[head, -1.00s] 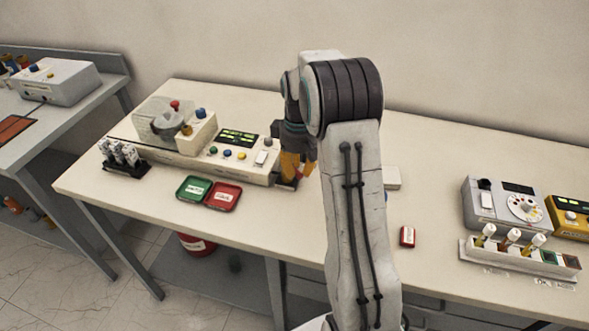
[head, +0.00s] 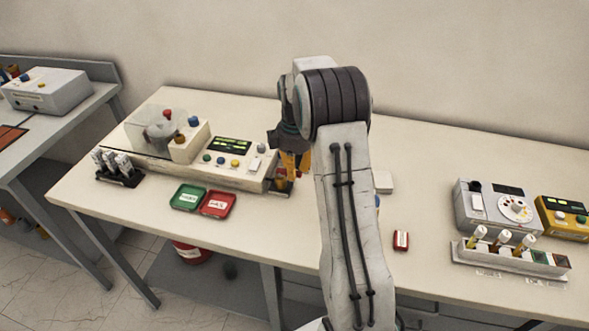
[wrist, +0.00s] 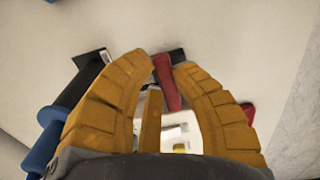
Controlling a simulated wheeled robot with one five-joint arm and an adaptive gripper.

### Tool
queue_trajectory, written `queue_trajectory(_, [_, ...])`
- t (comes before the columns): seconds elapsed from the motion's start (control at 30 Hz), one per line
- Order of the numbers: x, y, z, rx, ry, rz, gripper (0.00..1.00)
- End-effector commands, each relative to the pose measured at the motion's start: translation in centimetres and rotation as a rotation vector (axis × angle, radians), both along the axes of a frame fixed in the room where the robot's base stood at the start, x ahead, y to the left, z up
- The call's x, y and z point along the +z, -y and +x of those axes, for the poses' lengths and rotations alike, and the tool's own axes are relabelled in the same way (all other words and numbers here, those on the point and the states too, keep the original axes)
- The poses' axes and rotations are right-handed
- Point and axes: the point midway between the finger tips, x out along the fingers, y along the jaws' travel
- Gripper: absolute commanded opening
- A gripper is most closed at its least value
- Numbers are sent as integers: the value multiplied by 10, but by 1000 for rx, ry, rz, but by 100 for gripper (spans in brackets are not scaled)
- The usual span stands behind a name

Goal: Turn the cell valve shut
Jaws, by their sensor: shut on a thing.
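A long pale instrument (head: 195,172) with colored buttons and a green display stands on the bench. My gripper (head: 287,172) points down at its right end. In the wrist view my gripper (wrist: 168,66) has its yellow fingers close together around a red lever (wrist: 166,88), which seems to be the cell valve's handle. A dark piece (head: 284,186) shows below the fingers in the head view. The fingers hide much of the lever there, so its exact angle is unclear.
Green (head: 187,197) and red (head: 218,204) trays lie just in front of the instrument. A vial rack (head: 115,170) stands to its left. A grey device (head: 493,207) and tube rack (head: 510,258) are at the right. A blue-and-black object (wrist: 60,112) shows beside my gripper.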

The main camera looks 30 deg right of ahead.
Motion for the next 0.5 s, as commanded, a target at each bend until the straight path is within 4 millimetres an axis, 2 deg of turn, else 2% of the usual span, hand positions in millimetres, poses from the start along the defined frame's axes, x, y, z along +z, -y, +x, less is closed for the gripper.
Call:
queue_trajectory(0.47, [-2,0,-1,14,-5,2,0])
queue_trajectory(0.5, [-2,0,-1,14,-5,2,26])
